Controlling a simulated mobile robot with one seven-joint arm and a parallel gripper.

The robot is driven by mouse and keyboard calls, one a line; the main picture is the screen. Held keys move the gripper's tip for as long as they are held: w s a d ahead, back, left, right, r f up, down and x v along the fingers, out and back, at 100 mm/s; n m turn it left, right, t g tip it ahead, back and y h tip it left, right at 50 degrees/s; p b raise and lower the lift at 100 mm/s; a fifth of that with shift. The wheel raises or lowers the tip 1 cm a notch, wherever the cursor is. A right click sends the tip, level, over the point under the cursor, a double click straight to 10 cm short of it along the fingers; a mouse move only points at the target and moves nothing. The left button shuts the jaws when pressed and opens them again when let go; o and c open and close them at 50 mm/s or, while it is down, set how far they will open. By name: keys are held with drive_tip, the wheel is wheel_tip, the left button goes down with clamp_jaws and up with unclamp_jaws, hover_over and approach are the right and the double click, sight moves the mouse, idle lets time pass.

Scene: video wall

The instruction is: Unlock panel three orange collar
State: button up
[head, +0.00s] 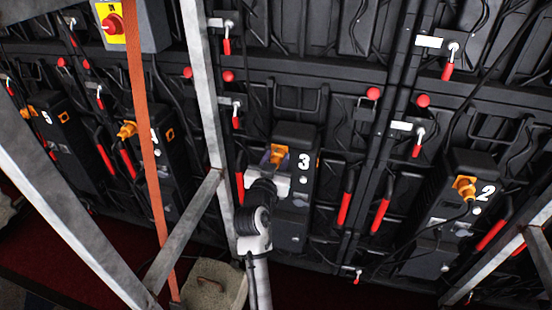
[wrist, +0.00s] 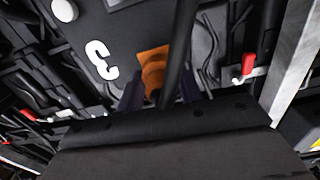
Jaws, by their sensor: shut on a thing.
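Panel three (head: 300,140) is a black box with a white "3" on the back of the video wall. Its orange collar (head: 277,154) sits on the box's face, left of the number. My gripper (head: 268,163) is at the collar with its fingers on either side, shut on it. In the wrist view the orange collar (wrist: 153,68) shows between the two dark fingers (wrist: 158,92), with a dark cable crossing in front of it. The white "3" (wrist: 101,60) lies to its left there. The fingertips' contact is partly hidden by the gripper body and cable.
Panel two (head: 470,190) at right and panel four (head: 150,140) at left have similar orange connectors. A metal post (head: 203,80) and a diagonal brace (head: 185,228) stand close left of my arm. An orange strap (head: 146,130) hangs further left. A weight block (head: 213,290) sits below.

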drive_tip(key=n+p, duration=0.1)
drive_tip(key=n, duration=0.2)
drive_tip(key=shift+r, duration=0.1)
drive_tip(key=shift+n+p, duration=0.75)
drive_tip(key=shift+n, duration=0.85)
drive_tip(key=o, duration=1)
drive_tip(key=b+v, duration=0.3)
drive_tip(key=v, duration=1.1)
